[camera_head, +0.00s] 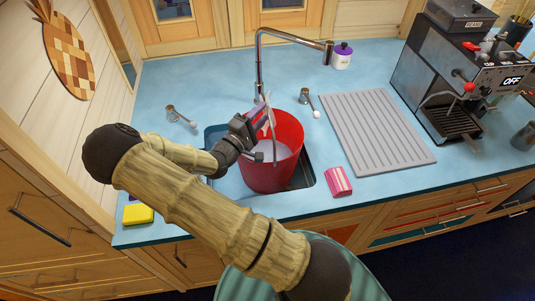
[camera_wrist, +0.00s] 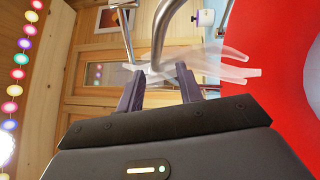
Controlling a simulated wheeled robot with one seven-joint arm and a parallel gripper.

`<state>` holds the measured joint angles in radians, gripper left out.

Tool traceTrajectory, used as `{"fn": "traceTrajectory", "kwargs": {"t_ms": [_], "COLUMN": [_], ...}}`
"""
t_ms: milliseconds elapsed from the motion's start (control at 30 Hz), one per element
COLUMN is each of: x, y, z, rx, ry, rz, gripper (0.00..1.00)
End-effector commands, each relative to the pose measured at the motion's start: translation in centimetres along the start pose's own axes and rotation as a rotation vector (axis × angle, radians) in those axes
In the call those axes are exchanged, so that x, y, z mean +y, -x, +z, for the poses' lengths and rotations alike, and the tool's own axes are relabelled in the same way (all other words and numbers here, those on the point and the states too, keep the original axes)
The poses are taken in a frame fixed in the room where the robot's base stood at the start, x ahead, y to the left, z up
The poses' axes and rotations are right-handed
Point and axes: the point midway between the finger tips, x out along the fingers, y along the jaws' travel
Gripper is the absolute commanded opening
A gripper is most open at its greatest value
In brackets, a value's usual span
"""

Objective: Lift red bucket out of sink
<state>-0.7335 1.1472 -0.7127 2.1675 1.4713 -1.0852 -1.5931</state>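The red bucket (camera_head: 268,172) stands upright in the sink (camera_head: 303,177), with pale contents inside. Its rim is above the counter level. My gripper (camera_head: 265,117) is over the bucket's left rim, by its thin grey handle (camera_head: 274,150). In the wrist view my gripper (camera_wrist: 160,84) has its two dark fingers apart. A grey curved bar (camera_wrist: 160,35) reaches down to the gap between them; it looks like the handle. I cannot tell whether it touches a finger. Pale translucent pieces (camera_wrist: 225,65) show beyond the fingers. The bucket's red wall (camera_wrist: 285,70) fills the right side.
The faucet (camera_head: 258,65) rises behind the bucket, close to my gripper. A ribbed drying mat (camera_head: 375,130) lies right of the sink, with a pink-and-white sponge (camera_head: 338,182) near it. A yellow sponge (camera_head: 138,214) is at front left. A coffee machine (camera_head: 460,75) stands at right.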

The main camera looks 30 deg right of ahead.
Motion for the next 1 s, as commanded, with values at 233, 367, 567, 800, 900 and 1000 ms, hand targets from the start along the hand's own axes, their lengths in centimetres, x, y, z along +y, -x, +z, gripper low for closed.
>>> {"fn": "traceTrajectory", "kwargs": {"t_ms": [233,367,567,800,900,1000], "x": [0.3,0.7,0.6,0.3,0.3,0.3], "y": [-0.7,-2.4,-4.9,-5.2,-5.2,-5.2], "z": [0.2,0.3,0.3,0.3,0.3,0.3], "rx": [-0.003,-0.003,-0.002,0.0,-0.001,-0.001], "ry": [0.002,0.002,0.001,0.001,0.001,0.001], "rz": [0.001,0.001,0.001,0.0,0.0,0.0], "gripper": [0.36,0.36,0.36,0.36,0.36,0.36]}}
